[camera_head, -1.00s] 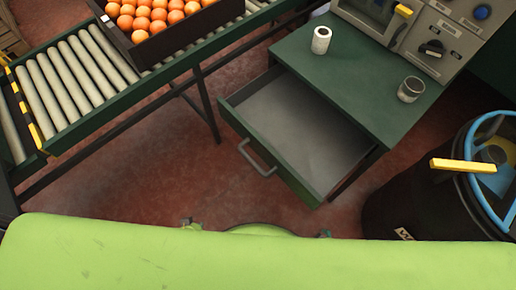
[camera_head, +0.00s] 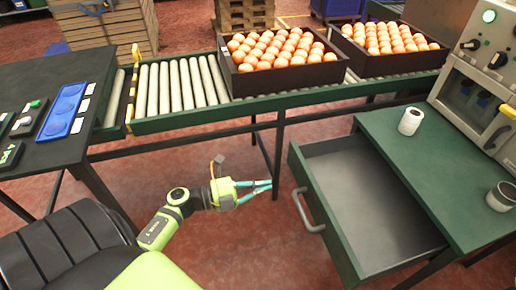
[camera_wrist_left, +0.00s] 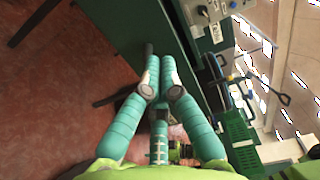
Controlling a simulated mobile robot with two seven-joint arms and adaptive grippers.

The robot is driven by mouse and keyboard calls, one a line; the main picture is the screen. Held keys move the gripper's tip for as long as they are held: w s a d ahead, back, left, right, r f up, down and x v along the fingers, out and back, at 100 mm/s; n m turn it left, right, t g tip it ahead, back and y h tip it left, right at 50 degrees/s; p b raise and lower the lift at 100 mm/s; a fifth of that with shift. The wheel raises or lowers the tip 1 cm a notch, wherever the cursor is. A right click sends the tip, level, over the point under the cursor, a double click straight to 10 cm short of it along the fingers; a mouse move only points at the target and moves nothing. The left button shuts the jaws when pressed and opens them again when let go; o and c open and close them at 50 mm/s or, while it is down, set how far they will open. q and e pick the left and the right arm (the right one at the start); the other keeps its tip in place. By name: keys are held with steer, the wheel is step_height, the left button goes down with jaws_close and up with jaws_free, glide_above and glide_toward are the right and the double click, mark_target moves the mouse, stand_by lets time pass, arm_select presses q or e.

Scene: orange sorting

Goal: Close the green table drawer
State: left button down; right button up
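The green table drawer (camera_head: 375,198) is pulled well out from under the green table (camera_head: 440,150) in the head view. It is empty, with a grey handle (camera_head: 307,211) on its front panel, facing left. My left gripper (camera_head: 271,184) is left of the drawer, short of the handle and not touching it. Its teal fingers converge at their tips with nothing between them. They also show in the left wrist view (camera_wrist_left: 159,62), pointing toward a dark green surface I cannot identify for certain. My right gripper is not in view.
A roller conveyor (camera_head: 140,124) carrying two dark crates of oranges (camera_head: 236,82) runs behind the gripper. Reddish floor is clear between gripper and drawer.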

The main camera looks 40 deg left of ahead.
mark_target(305, 176)
arm_select(q)
steer(key=x, duration=0.8)
steer(key=shift+w+d, duration=0.5)
steer(key=shift+w, duration=0.1)
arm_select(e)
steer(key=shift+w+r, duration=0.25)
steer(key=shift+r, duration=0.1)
